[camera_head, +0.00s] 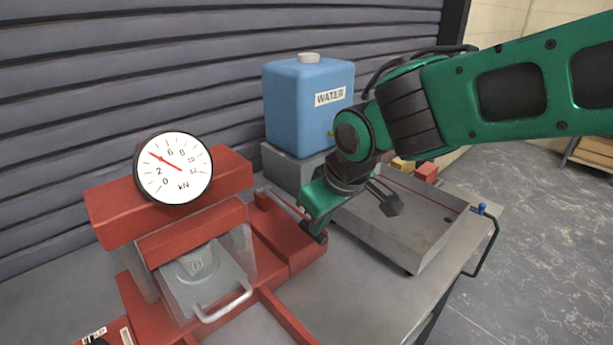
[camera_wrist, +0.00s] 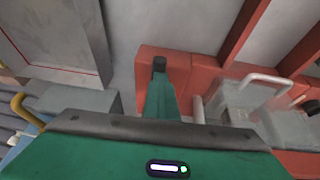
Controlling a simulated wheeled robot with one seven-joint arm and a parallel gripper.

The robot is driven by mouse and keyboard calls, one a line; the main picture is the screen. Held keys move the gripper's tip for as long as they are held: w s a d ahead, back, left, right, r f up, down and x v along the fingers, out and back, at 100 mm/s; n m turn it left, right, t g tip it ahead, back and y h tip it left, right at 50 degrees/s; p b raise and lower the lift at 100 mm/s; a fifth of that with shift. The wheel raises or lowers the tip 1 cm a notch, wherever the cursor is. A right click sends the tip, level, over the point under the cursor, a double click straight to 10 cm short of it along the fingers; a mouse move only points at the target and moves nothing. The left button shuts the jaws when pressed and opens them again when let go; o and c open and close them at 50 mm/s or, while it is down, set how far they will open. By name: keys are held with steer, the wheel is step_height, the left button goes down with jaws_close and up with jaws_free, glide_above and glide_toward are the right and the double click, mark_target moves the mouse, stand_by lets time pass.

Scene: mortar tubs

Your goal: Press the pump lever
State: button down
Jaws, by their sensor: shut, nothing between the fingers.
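A red press with a round kN gauge (camera_head: 173,168) stands at left in the head view. The gauge needle points to about 4, between 2 and 6. A red pump block (camera_head: 290,243) sits at the press's right side; it also shows in the wrist view (camera_wrist: 190,65). A slim bar lies along the block's top; I cannot tell if it is the pump lever, and my gripper partly hides it. My gripper (camera_head: 318,236) is shut and empty, pointing down at the block's right end. Its dark fingertip shows in the wrist view (camera_wrist: 159,64). Contact cannot be told.
A blue water tank (camera_head: 305,100) stands on a grey block (camera_head: 285,167) behind my gripper. A grey metal tray (camera_head: 430,246) is close on the right. A clear guard with a handle (camera_head: 222,303) fronts the press. The bench is bare in front of the tray.

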steer(key=shift+s+d+f, duration=0.25)
steer(key=shift+f, duration=0.2)
steer(key=v, duration=1.4)
steer(key=shift+a, duration=0.2)
stand_by(0.9)
